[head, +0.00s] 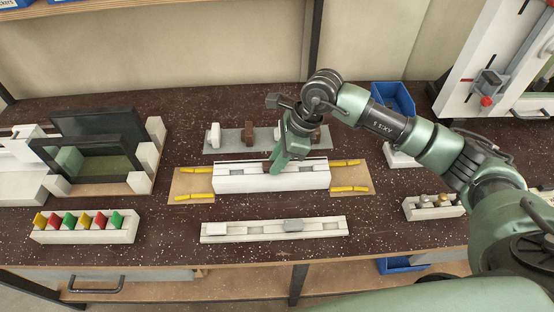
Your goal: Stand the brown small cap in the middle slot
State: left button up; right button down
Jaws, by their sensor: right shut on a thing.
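My right gripper (274,171) points down at the middle of the long white slotted block (225,184). It is shut on a small brown piece (266,167), which shows only as a sliver beside the fingers, at the block's top. The fingers hide most of the piece and the middle slot, so I cannot tell how deep it sits or whether it is upright. Behind, a grey strip (228,148) bears a white cap (215,135), a brown cap (249,134) and others partly hidden by my wrist. My left gripper is not in view.
Yellow strips (346,162) flank the block. In front lies a white rail (220,231) with a grey piece (293,225). A rack of coloured pieces (85,235) is at left, a small white rack (432,211) at right, a blue bin (393,97) behind.

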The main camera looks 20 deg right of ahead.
jog(key=c, duration=1.2)
grip_release()
jog(key=shift+o, duration=0.2)
jog(key=shift+r+p, duration=2.05)
jog(key=shift+r, duration=1.95)
jog(key=shift+s+f, duration=0.1)
